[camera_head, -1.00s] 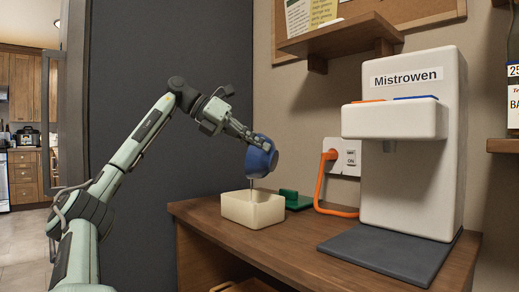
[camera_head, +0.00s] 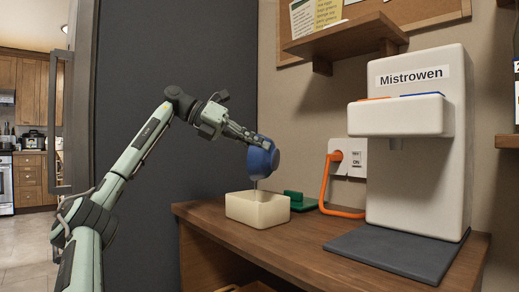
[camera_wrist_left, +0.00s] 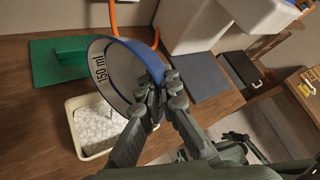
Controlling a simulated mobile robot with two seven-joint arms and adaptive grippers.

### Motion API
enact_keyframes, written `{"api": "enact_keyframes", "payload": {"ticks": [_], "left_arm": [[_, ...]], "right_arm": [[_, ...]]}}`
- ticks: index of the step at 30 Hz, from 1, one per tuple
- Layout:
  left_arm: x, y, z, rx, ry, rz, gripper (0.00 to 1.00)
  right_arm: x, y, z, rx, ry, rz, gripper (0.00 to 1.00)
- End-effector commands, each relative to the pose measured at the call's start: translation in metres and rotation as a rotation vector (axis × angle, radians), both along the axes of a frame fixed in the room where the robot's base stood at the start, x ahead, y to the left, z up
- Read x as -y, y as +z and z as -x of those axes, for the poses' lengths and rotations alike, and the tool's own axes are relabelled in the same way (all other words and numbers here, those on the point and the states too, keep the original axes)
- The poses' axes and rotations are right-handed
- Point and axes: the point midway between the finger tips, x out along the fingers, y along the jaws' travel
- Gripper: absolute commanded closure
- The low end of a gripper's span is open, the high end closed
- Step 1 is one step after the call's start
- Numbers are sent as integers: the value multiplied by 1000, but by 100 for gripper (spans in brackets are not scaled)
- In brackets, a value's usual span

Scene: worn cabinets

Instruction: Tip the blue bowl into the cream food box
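The blue bowl (camera_head: 262,160) is tipped steeply above the cream food box (camera_head: 256,210). My left gripper (camera_head: 250,139) is shut on its rim. In the left wrist view the bowl (camera_wrist_left: 119,72) shows its pale inside, marked "150 ml", and the gripper fingers (camera_wrist_left: 158,92) pinch its edge. A thin pale streak runs from the bowl's lower edge down to the box. The box (camera_wrist_left: 87,154) stands upright on the wooden counter and holds many small white pieces. Whether anything is left in the bowl is unclear.
A green object (camera_head: 300,201) lies behind the box. A white "Mistrowen" dispenser (camera_head: 418,190) stands to the right on a dark mat (camera_head: 395,252). An orange cord (camera_head: 324,190) loops from a wall outlet. A wooden shelf (camera_head: 345,42) hangs above.

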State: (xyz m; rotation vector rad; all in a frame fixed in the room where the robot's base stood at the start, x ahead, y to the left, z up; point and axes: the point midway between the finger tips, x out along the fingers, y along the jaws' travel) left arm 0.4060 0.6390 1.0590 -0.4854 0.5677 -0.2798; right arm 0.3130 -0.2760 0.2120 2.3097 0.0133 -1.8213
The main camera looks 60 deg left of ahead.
Motion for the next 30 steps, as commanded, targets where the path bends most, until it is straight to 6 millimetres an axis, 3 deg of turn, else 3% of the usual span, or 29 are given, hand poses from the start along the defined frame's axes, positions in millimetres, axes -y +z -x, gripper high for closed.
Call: {"api": "enact_keyframes", "payload": {"ticks": [1,5,15,22,30], "left_arm": [[-1,-5,1,9,0,9,100],[1,-1,0,0,-1,-3,100],[15,2,-13,-103,-1,-132,100],[18,2,-15,-128,0,-166,100],[25,5,-20,-221,-1,-283,100]], "right_arm": [[-11,-18,10,-23,3,-17,60],[-11,-11,9,-19,2,-18,60],[-12,23,8,-16,3,-19,60],[-12,34,4,-8,3,-20,60],[-13,64,2,-4,4,-20,60]]}}
